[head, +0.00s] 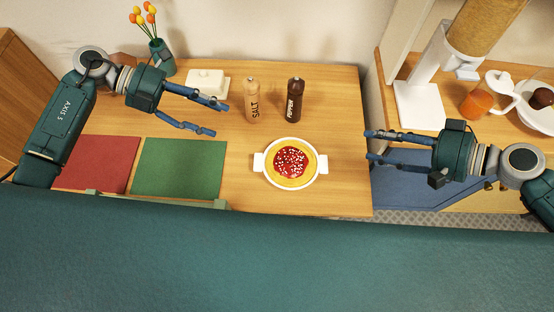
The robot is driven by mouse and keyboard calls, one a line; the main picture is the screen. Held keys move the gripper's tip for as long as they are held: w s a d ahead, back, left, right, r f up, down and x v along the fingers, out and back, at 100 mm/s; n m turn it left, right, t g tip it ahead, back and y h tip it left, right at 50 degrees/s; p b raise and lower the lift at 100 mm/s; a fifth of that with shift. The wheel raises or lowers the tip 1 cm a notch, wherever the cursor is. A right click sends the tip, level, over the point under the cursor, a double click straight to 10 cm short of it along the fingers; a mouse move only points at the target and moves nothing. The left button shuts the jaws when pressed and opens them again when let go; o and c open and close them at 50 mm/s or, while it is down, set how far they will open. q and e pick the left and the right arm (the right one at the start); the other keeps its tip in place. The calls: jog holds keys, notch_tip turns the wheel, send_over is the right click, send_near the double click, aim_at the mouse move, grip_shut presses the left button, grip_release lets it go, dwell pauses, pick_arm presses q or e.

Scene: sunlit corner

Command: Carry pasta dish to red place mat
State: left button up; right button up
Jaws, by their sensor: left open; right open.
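The pasta dish (290,163) is a white round dish with two side handles, holding yellow pasta with red sauce. It stands on the wooden table right of the green mat. The red place mat (95,164) lies at the table's left, partly hidden by my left arm and cut off below by a teal surface. My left gripper (221,120) is open and empty, up and left of the dish. My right gripper (368,146) is open and empty, right of the dish, its fingers pointing left towards it. Neither gripper touches the dish.
A green place mat (179,168) lies between the red mat and the dish. A salt mill (253,103), a pepper mill (294,100), a butter dish (207,82) and a flower vase (162,57) stand behind. A sideboard at right holds a dispenser (420,103) and an orange cup (474,104).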

pick_arm(q)
jog(key=b, duration=1.7)
send_near(256, 159)
pick_arm(e)
send_near(327, 165)
jog(key=shift+s+d+f+b, duration=0.1)
jog(key=shift+d+b, duration=0.2)
jog(key=shift+d, duration=0.05)
pick_arm(q)
jog(key=shift+a, duration=0.4)
jog(key=shift+r, duration=0.1)
jog(key=shift+d, duration=0.1)
jog(key=x, duration=1)
jog(key=shift+d+f, duration=0.25)
jog(key=shift+f, duration=0.05)
pick_arm(e)
jog(key=x, duration=1)
jog(key=shift+a+f, duration=0.1)
jog(key=shift+a, duration=0.2)
